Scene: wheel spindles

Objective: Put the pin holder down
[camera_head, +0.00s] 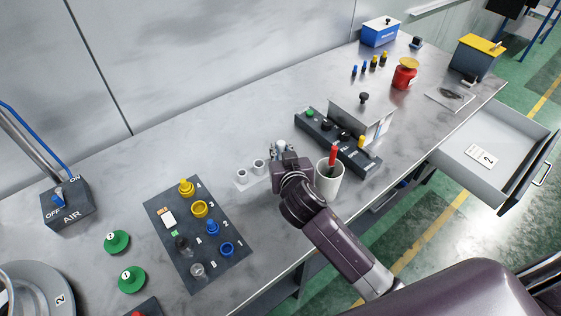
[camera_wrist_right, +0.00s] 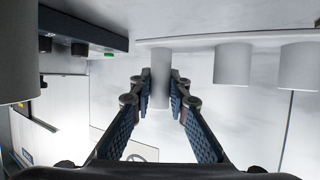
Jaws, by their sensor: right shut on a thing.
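The pin holder (camera_head: 247,184) is a pale strip with a row of upright round posts, near the middle of the table in the head view. My right gripper (camera_head: 279,153) is over its right end. In the right wrist view, where the scene appears upside down, the right gripper (camera_wrist_right: 160,88) is shut on one grey post (camera_wrist_right: 160,68). Two more posts (camera_wrist_right: 233,64) stand free beside it on the same base (camera_wrist_right: 215,39). Whether the base touches the tabletop is hard to tell. My left gripper is not in view.
A white cup (camera_head: 329,182) with a red-topped item stands just right of my right gripper. A dark button panel (camera_head: 340,149) lies behind it. A dark mat (camera_head: 189,238) with yellow and blue parts is to the left. Bare table (camera_head: 255,217) lies in front of the holder.

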